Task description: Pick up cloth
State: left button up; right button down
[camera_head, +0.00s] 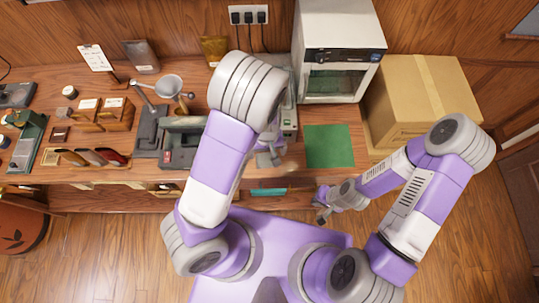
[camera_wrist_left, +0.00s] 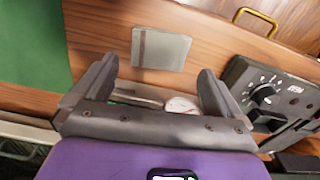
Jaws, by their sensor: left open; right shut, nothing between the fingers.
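A flat, pale grey cloth (camera_wrist_left: 165,48) with a darker stripe near one side lies on the wooden bench in the left wrist view. My left gripper (camera_wrist_left: 158,72) is open and empty, with the cloth showing just beyond and between its fingertips, apart from them. In the head view my left gripper (camera_head: 269,156) is over the bench left of the green mat, partly covered by my arm; I cannot make out the cloth clearly there. My right gripper (camera_head: 322,213) is shut and empty in front of the bench edge.
The green mat (camera_head: 330,146) lies clear beside the cloth. A dark device with a knob (camera_wrist_left: 265,97) stands close by. A white oven (camera_head: 340,50) and cardboard box (camera_head: 422,95) stand behind.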

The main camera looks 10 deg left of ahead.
aim_at(268, 159)
pick_arm(q)
notch_tip(268, 159, down, 5)
jog(key=shift+d+f+b, duration=0.1)
jog(key=shift+d+b, duration=0.05)
jog(key=shift+b, duration=0.2)
jog(key=shift+c, duration=0.5)
jog(key=c, duration=0.8)
notch_tip(268, 159, up, 10)
jog(key=shift+r+p, duration=0.1)
jog(key=shift+p, duration=1)
jog(key=shift+c, duration=0.2)
